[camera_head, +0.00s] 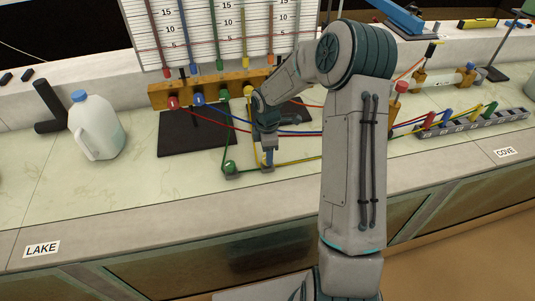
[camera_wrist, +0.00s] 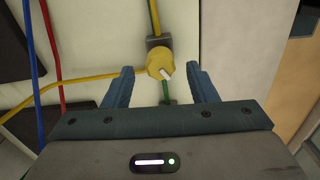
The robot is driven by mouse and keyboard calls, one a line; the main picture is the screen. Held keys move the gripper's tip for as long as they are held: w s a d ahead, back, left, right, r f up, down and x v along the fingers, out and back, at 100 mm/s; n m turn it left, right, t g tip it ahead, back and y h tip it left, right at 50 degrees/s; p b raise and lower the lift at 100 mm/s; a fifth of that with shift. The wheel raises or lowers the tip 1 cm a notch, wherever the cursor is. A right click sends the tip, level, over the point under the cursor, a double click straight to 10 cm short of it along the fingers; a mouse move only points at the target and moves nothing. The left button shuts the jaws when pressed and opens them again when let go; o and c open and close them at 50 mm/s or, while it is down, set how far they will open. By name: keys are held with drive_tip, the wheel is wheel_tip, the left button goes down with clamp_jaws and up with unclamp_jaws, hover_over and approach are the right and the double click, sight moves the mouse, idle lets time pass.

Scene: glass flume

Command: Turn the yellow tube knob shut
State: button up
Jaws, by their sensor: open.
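The yellow tube knob (camera_wrist: 158,62) is a round yellow cap with a white mark pointing to the lower right, on a grey block in the wrist view. A yellow tube (camera_wrist: 85,79) runs to it from the left, and another stretch leaves at the top. My gripper (camera_head: 268,159) points down over the bench in the head view, where it hides most of this knob. In the wrist view its two blue fingers are open, one left and one right of the knob, with a gap on each side. I cannot tell how far above it they are.
A green knob (camera_head: 229,168) sits close by on the left. Red and blue tubes cross the bench behind. A wooden manifold (camera_head: 208,91) with coloured fittings and a scale board (camera_head: 228,30) stand at the back. A jug (camera_head: 94,127) is at left, a grey strip of coloured clips (camera_head: 462,124) at right.

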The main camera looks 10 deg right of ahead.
wheel_tip(320, 180, up, 12)
idle(0.3)
idle(0.4)
drive_tip(key=s+r+m+t, duration=0.1)
drive_tip(key=s+r+m, duration=0.3)
drive_tip(key=s+m, duration=0.4)
drive_tip(key=s+r+m+t, duration=0.2)
drive_tip(key=s+r+m, duration=0.3)
drive_tip(key=s, duration=1.4)
drive_tip(key=shift+s+a+m, duration=0.15)
drive_tip(key=shift+m, duration=2.05)
